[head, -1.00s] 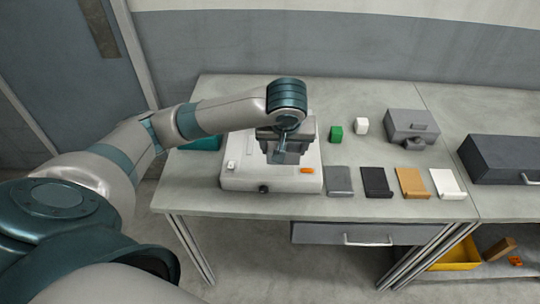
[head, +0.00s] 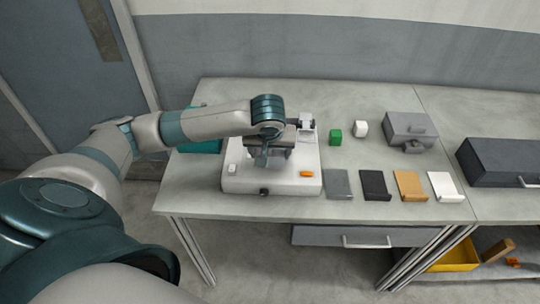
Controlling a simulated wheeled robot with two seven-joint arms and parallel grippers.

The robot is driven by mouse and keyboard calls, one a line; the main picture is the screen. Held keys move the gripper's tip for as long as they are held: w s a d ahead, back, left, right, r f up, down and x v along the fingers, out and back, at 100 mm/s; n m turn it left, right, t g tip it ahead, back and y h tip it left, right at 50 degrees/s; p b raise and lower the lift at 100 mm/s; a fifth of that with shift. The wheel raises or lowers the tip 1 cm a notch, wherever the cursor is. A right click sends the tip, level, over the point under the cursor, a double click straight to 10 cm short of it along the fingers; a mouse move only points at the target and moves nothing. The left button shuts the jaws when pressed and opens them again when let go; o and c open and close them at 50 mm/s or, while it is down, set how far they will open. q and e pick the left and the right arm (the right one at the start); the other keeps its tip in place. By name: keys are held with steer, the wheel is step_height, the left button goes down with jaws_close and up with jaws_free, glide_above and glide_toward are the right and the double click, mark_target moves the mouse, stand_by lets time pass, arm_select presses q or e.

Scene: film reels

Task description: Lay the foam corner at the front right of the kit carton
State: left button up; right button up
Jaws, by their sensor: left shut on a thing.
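My left gripper (head: 264,152) is over the white machine (head: 240,182) on the table, pointing down. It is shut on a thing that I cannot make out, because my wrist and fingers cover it. I cannot pick out a foam corner or a kit carton for certain. My right gripper is not in view.
Right of the machine are a green block (head: 335,137), a white block (head: 361,129) and a grey box (head: 404,127). Grey (head: 338,183), black (head: 375,184), tan (head: 410,185) and white (head: 444,186) pieces lie along the front. A yellow bin (head: 455,256) is below.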

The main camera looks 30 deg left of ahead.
arm_select(q)
steer(key=shift+f, duration=1.1)
steer(key=shift+f, duration=0.1)
steer(key=o, duration=1)
